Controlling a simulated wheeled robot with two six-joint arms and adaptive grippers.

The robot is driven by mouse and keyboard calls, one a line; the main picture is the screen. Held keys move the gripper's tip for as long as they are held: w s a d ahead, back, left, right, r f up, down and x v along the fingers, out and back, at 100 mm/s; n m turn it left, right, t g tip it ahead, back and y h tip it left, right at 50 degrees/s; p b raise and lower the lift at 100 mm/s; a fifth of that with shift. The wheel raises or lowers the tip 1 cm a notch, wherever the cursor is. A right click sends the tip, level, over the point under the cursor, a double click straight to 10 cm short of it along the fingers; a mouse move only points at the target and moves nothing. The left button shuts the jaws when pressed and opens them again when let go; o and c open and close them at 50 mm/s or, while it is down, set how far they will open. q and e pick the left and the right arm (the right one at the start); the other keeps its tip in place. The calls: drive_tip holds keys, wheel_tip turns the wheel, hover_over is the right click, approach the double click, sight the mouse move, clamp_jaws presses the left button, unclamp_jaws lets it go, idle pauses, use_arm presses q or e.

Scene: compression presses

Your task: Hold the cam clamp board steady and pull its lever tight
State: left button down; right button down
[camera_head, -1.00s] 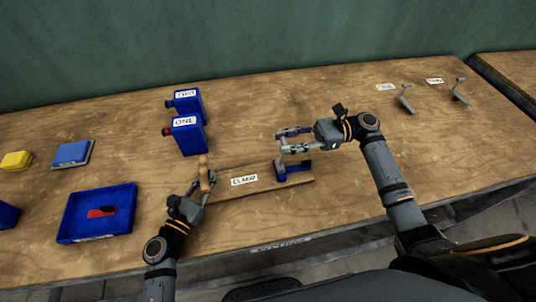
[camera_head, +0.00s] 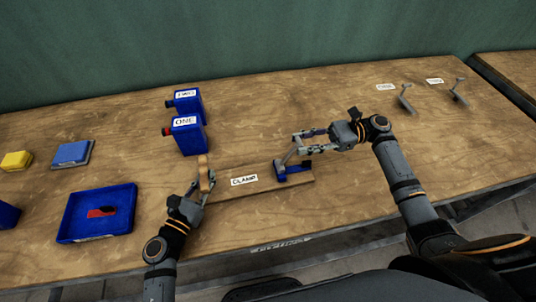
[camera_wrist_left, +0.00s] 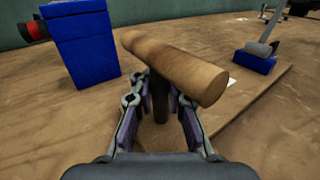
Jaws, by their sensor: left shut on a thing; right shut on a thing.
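The cam clamp board (camera_head: 262,185) is a wooden plank with a "CLAMP" label, lying on the bench. A wooden handle (camera_head: 205,174) stands at its left end; in the left wrist view it is a round wooden bar (camera_wrist_left: 175,65) on a dark post. My left gripper (camera_head: 200,187) is shut on this handle, its fingers on either side of the post. A blue clamp base (camera_head: 293,171) sits near the board's right end. Its grey lever (camera_head: 289,156) leans up to the right. My right gripper (camera_head: 298,143) is shut on the lever's upper end.
Blue boxes labelled ONE (camera_head: 187,136) and TWO (camera_head: 188,102) stand behind the board's left end. A blue tray (camera_head: 97,213) with a red-and-black item lies at left. Two small levers (camera_head: 405,103) stand at the far right. Bench around the right arm is clear.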

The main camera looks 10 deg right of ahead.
use_arm(q)
drive_tip(key=shift+r, duration=0.1)
use_arm(e)
drive_tip(key=shift+d+f, duration=0.1)
drive_tip(key=shift+f, duration=0.15)
drive_tip(key=c, duration=1.4)
unclamp_jaws()
drive_tip(key=shift+d+f, duration=0.1)
drive_tip(key=shift+d, duration=0.05)
drive_tip(key=o, duration=0.6)
drive_tip(key=shift+c, duration=0.2)
drive_tip(key=d, duration=1.2)
drive_tip(key=shift+w, duration=0.2)
use_arm(q)
drive_tip(key=c, duration=1.2)
unclamp_jaws()
drive_tip(key=shift+s, duration=0.1)
